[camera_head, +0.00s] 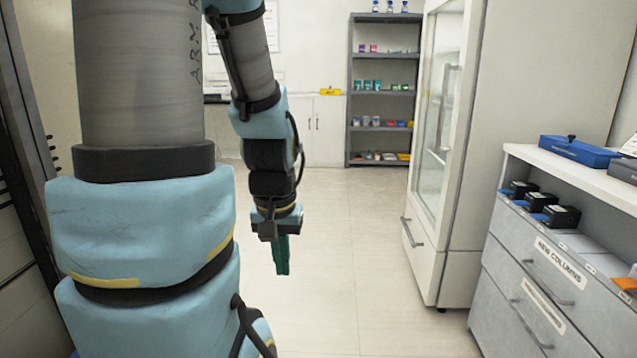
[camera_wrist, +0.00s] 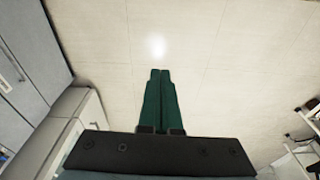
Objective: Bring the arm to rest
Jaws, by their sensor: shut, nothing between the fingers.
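My arm, blue and grey, fills the left of the head view. It bends down to my gripper (camera_head: 281,270), which hangs over the open floor with its green fingers pointing down. In the wrist view my gripper (camera_wrist: 160,74) shows both green fingers side by side and closed together. Nothing is held between them. The fingertips are over bare tiled floor and touch nothing that I can see.
A drawer cabinet (camera_head: 545,285) with several black and blue boxes stands at the right. A tall glass-door fridge (camera_head: 440,130) is behind it. A grey shelf (camera_head: 350,100) stands at the back. The tiled floor (camera_head: 360,230) in the middle is clear.

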